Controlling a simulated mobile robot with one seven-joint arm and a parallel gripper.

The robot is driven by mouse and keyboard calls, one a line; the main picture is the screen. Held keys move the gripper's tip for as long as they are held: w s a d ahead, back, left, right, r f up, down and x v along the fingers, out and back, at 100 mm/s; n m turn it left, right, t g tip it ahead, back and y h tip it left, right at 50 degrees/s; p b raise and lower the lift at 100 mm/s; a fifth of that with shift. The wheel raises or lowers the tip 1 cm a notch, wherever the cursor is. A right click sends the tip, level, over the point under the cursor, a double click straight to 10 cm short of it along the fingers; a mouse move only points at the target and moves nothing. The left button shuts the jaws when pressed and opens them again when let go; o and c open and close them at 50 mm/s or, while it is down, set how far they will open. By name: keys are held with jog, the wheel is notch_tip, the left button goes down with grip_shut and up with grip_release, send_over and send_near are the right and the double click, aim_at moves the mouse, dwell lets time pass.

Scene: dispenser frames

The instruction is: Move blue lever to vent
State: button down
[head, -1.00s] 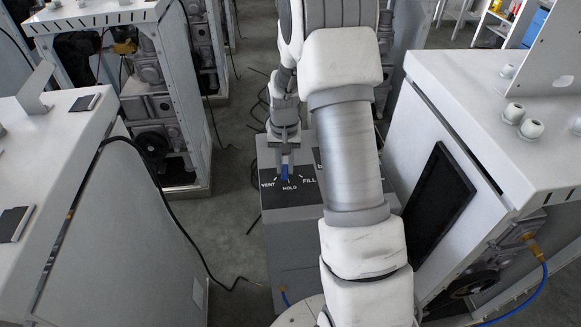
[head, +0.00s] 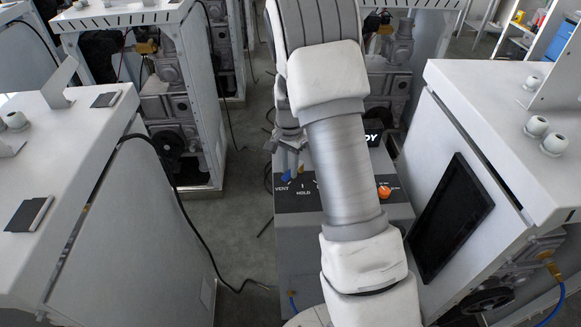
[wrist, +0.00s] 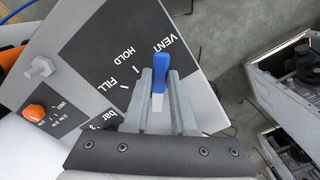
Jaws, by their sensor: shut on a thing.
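The blue lever (wrist: 160,70) stands out of the dark label panel (wrist: 100,50) marked VENT, HOLD and FILL. In the wrist view its upper end is close to the VENT mark. My gripper (wrist: 160,92) is shut on the lever, one finger on each side. In the head view my gripper (head: 291,160) reaches down to the panel, and the blue lever (head: 286,175) shows just above the VENT word. My arm hides the FILL side of the panel there.
An orange knob (head: 384,191) sits on the dispenser's right side; a metal bolt (wrist: 40,68) shows in the wrist view. White cabinets stand left (head: 110,200) and right (head: 500,130), with a dark screen (head: 450,210) on the right one. A black cable (head: 185,205) hangs at left.

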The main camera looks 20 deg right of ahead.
aim_at(289, 172)
dwell(0.3)
jog(key=c, duration=0.7)
grip_release()
notch_tip(289, 172, up, 18)
jog(key=shift+f+p, duration=0.25)
jog(key=shift+p, duration=0.25)
